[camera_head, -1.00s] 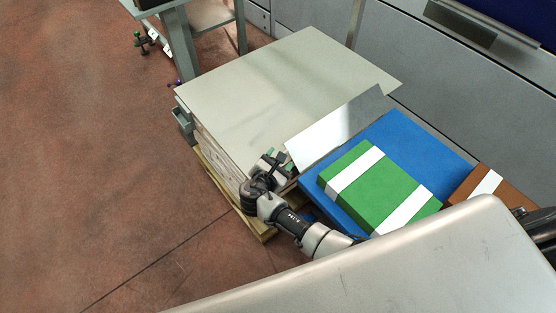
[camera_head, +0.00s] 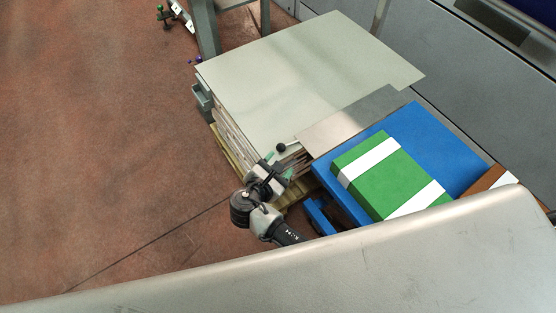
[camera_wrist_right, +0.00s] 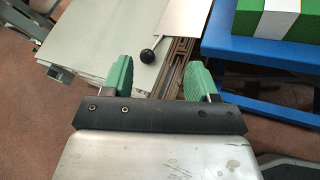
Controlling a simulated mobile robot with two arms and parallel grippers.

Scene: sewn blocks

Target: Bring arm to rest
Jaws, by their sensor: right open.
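My right gripper (camera_head: 278,166) has green fingers and is open and empty. It is in the lower middle of the head view, beside the near corner of a stack of pale sheets (camera_head: 300,75). In the right wrist view its two green fingers (camera_wrist_right: 157,80) stand apart with nothing between them. A black ball knob on a thin rod (camera_head: 281,147) is just past the fingertips, seemingly not touched. It also shows in the right wrist view (camera_wrist_right: 147,56). My left gripper is not in view.
A grey metal panel (camera_head: 350,118) lies between the stack and a blue platform (camera_head: 440,140). A green block with white bands (camera_head: 375,175) sits on the platform, with a brown one (camera_head: 485,181) to the right. Open red-brown floor (camera_head: 100,130) is at left.

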